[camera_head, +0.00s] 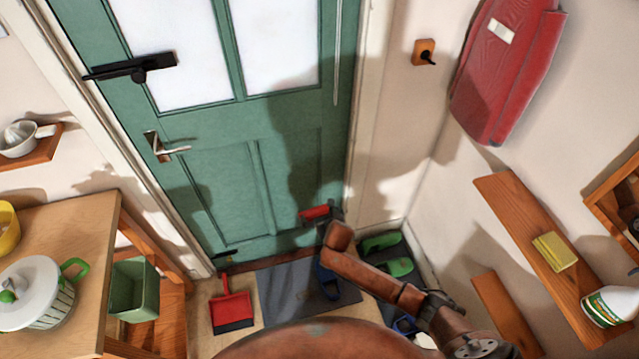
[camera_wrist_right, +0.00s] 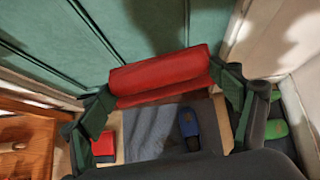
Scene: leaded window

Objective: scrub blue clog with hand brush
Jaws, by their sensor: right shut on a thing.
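My right gripper (camera_head: 332,214) is shut on a red hand brush (camera_head: 314,212), held up in front of the green door. In the right wrist view the brush (camera_wrist_right: 160,76) lies crosswise between the two fingers; its bristles cannot be made out. A blue clog (camera_head: 327,283) rests on the grey mat (camera_head: 280,292), below the brush and apart from it, partly hidden by my arm. It also shows in the right wrist view (camera_wrist_right: 188,124). My left gripper is not in view.
A red dustpan (camera_head: 233,308) lies left of the mat. Green clogs (camera_head: 398,267) stand in the corner at right.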

